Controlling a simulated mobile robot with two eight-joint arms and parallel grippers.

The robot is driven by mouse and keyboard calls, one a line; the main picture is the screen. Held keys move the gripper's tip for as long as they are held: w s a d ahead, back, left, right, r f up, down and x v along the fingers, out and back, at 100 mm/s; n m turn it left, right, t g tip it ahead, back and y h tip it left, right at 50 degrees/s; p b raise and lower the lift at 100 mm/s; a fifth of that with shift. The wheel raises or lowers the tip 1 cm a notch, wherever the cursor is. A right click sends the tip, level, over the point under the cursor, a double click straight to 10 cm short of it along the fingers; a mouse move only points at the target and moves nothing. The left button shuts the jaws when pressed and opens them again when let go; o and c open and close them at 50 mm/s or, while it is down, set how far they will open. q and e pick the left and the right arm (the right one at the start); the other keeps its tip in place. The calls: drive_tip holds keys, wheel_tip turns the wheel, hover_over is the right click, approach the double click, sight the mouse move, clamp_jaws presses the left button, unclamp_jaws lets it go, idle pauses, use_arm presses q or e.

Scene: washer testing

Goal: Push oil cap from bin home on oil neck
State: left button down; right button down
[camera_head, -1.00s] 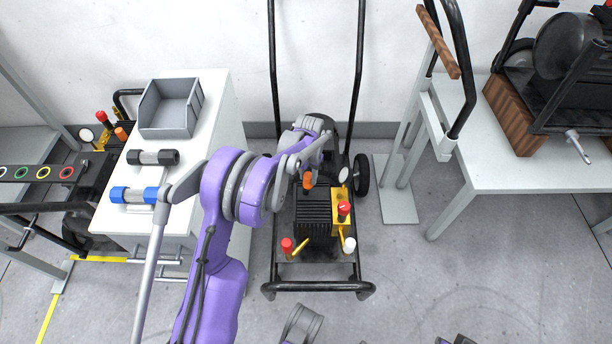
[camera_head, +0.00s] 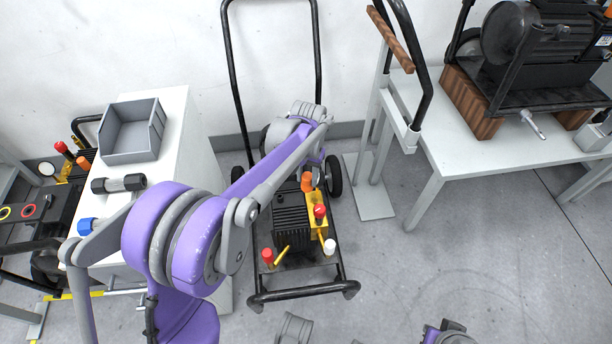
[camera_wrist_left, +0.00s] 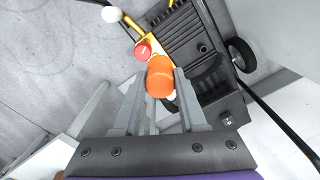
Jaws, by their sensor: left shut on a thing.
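The orange oil cap (camera_head: 306,183) shows below my left wrist in the head view, over the back of the pressure washer (camera_head: 292,220). In the left wrist view the cap (camera_wrist_left: 160,76) sits between the two fingertips of my left gripper (camera_wrist_left: 158,88), which is shut on it. The oil neck is not clearly visible; the cap and fingers cover that area. A small pale piece shows just below the cap, and I cannot tell what it is. Whether the cap touches the washer is also unclear. The grey bin (camera_head: 118,158) stands on the white cabinet at left and looks empty. My right gripper is not in view.
A red knob (camera_head: 320,211) on the yellow pump is close to the cap. A red-topped part (camera_head: 267,255) and a white cap (camera_head: 330,246) are nearer the front. The black handle frame (camera_head: 229,70) rises behind. A white table (camera_head: 470,165) stands at right.

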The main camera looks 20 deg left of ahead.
use_arm(q)
hover_over(280, 196)
wheel_tip(280, 196, down, 15)
drive_tip(key=shift+s+f+p, duration=0.1)
drive_tip(key=shift+p, duration=0.35)
drive_tip(key=shift+f, duration=0.15)
drive_tip(key=shift+f, duration=0.1)
drive_tip(key=shift+f+b, duration=0.85)
drive_tip(key=shift+f, duration=0.3)
drive_tip(key=shift+c, duration=1.9)
unclamp_jaws()
